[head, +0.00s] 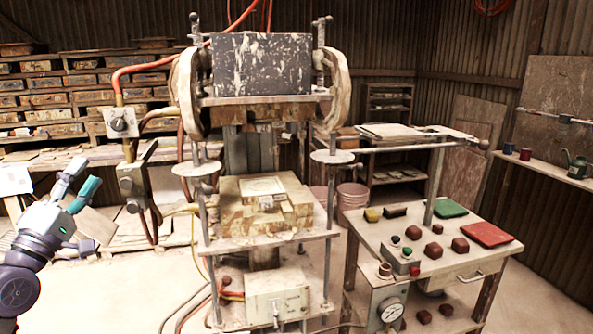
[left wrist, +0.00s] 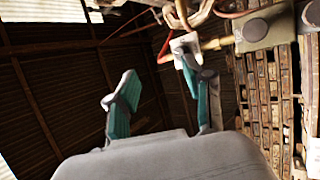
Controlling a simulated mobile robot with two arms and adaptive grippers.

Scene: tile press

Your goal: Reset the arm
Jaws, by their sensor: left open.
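My left gripper (head: 80,184) is at the left edge of the head view, raised in the air to the left of the tile press (head: 262,66). Its teal-padded fingers are apart and nothing is between them. In the left wrist view the open fingers (left wrist: 160,100) show against the dark roof and wall, with part of the press's fittings beyond them. My right arm and gripper are in neither view.
The press has a stained lower block (head: 262,208), and hoses and valve boxes (head: 132,180) on its left, near my gripper. A work table (head: 440,262) with red blocks, trays and a gauge stands at the right. Shelves (head: 70,95) line the back left.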

